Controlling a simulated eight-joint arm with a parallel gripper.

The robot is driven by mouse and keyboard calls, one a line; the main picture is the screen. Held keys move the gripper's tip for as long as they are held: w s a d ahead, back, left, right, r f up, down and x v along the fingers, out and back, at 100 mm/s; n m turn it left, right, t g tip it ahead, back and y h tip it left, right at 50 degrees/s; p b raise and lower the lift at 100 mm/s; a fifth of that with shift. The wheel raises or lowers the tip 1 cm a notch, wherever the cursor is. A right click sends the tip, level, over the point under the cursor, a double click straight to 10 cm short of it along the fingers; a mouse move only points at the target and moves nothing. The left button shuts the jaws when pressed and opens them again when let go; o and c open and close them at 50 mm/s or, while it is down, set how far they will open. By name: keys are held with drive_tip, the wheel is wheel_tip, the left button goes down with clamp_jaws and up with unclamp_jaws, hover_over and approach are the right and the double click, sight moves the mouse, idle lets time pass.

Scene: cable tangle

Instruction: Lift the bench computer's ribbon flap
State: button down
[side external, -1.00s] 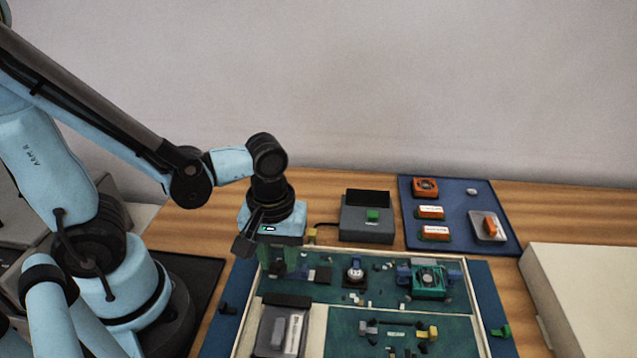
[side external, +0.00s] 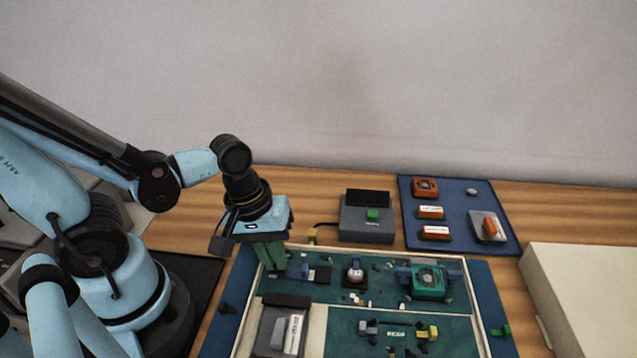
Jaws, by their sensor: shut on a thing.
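The bench computer is an open tray with a pale rim (side external: 473,290) and green circuit boards. My gripper (side external: 270,265) points down at the tray's back left corner, with green uprights below its pale blue body. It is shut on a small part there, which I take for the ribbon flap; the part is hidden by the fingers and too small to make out. A teal fan (side external: 429,280) is on the board's right side.
A grey box with a green button (side external: 372,215) stands behind the tray. A blue mat (side external: 458,205) at the back right holds orange parts and a small dish. A white block (side external: 585,290) stands at right. A dark grey drive unit (side external: 280,325) lies at the tray's front left.

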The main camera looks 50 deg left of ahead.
drive_tip(key=shift+s+t, duration=0.1)
drive_tip(key=shift+t, duration=0.2)
drive_tip(key=c, duration=1.2)
unclamp_jaws()
drive_tip(key=shift+a+r, duration=0.1)
drive_tip(key=shift+r, duration=0.1)
drive_tip(key=shift+v, duration=5.85)
drive_tip(key=shift+a, duration=0.15)
